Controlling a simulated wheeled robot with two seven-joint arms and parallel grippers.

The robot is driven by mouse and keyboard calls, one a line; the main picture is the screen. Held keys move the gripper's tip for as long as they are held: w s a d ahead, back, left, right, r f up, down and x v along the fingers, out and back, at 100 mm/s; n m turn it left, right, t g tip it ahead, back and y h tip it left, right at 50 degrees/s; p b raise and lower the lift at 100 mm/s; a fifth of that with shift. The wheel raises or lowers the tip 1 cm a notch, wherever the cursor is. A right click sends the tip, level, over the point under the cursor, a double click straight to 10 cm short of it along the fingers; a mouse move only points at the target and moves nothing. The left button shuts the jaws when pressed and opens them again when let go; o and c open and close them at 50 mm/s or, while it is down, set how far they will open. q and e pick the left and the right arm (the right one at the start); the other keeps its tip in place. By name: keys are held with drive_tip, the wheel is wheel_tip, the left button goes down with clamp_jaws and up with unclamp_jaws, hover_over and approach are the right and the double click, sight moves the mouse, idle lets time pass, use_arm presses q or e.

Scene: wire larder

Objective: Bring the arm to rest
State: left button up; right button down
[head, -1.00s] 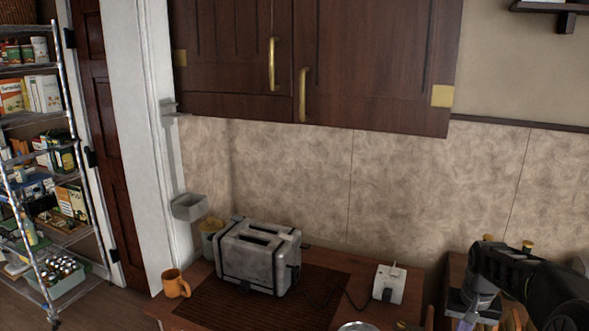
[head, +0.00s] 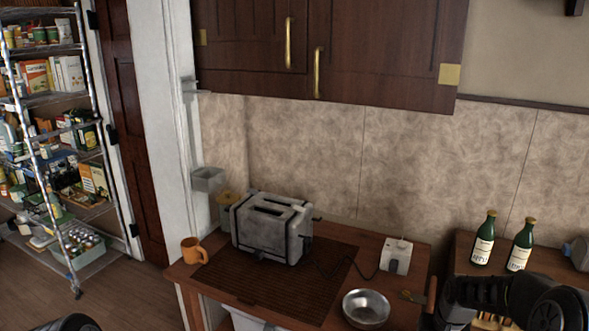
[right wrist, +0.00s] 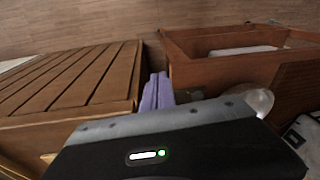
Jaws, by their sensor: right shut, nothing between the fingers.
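My right arm comes in at the lower right of the head view, its black links low in front of the side table. My right gripper (head: 456,316) is at the bottom edge there, partly cut off by the frame. It is shut with nothing held. In the right wrist view, the black and grey hand body fills the bottom, with a small green light on it. My left gripper is not in view.
The table (head: 408,284) holds a toaster (head: 270,228), orange mug (head: 193,251), metal bowl (head: 366,308) and white device (head: 396,256). Two dark bottles (head: 483,240) stand on the right side table. A wire larder (head: 92,120) stands at left. The floor (head: 125,290) beside it is clear.

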drive_tip(key=s+a+f+n+y+b, duration=0.1)
drive_tip(key=s+a+f, duration=0.3)
drive_tip(key=a+f, duration=0.4)
drive_tip(key=s+a+f+y+b, duration=0.1)
drive_tip(key=s+a+f, duration=0.3)
drive_tip(key=a+f, duration=0.35)
drive_tip(key=s+a+f, duration=0.4)
drive_tip(key=s+a, duration=0.3)
drive_tip(key=s, duration=0.2)
drive_tip(key=s+a+f+n+g+y+b, duration=0.1)
drive_tip(key=s+a+f, duration=0.2)
drive_tip(key=s+a, duration=0.3)
drive_tip(key=s, duration=0.4)
drive_tip(key=shift+s+a+f+y, duration=0.15)
drive_tip(key=shift+a+f+y, duration=0.15)
drive_tip(key=shift+a+f, duration=0.1)
